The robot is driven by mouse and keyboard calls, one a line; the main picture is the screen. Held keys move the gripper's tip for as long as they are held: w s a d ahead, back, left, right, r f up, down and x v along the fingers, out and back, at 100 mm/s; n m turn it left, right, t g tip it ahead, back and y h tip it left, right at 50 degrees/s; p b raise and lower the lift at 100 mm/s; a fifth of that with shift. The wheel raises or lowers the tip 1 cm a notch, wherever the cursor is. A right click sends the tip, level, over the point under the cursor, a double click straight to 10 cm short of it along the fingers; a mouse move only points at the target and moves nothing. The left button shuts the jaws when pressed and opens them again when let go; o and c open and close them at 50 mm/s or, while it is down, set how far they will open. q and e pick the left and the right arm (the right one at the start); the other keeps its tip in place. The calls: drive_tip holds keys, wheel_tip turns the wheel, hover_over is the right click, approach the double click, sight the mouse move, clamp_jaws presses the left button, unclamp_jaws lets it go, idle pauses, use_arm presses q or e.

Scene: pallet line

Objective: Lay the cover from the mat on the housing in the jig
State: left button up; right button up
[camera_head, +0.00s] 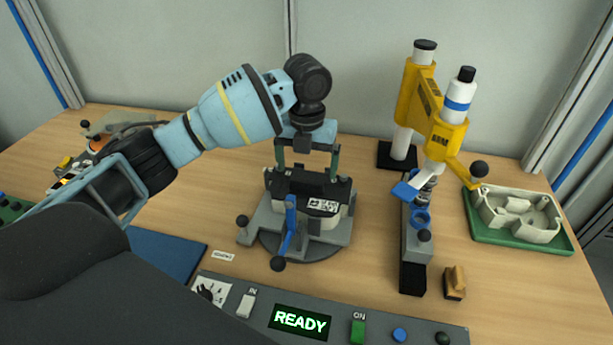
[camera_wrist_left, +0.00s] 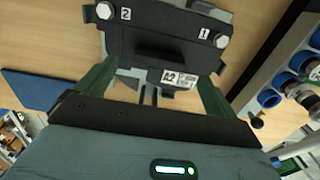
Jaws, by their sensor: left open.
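The black cover (camera_head: 308,187) lies on the pale housing (camera_head: 330,222) in the grey jig (camera_head: 264,222). The cover looks level; I cannot tell whether it is fully seated. In the left wrist view the cover (camera_wrist_left: 150,45) shows a label and bolt heads marked 1 and 2. My left gripper (camera_head: 306,168) is over the cover, its green fingers apart, one towards each side. The left wrist view shows the open fingers (camera_wrist_left: 152,95) at the cover's near edge, with no clear grip on it. The blue mat (camera_head: 168,260) is partly hidden by my arm; its visible part is bare. My right gripper is not in view.
A blue lever (camera_head: 290,222) stands at the jig's front. A yellow press (camera_head: 432,110) stands to the right over a grey fixture (camera_head: 416,246). A green tray (camera_head: 485,228) holds a cream part (camera_head: 518,212). A control panel with a READY display (camera_head: 300,321) lines the front.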

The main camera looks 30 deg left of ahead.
sight(307, 180)
use_arm(q)
wheel_tip(307, 180, up, 7)
drive_tip(key=shift+r, duration=0.15)
idle(0.4)
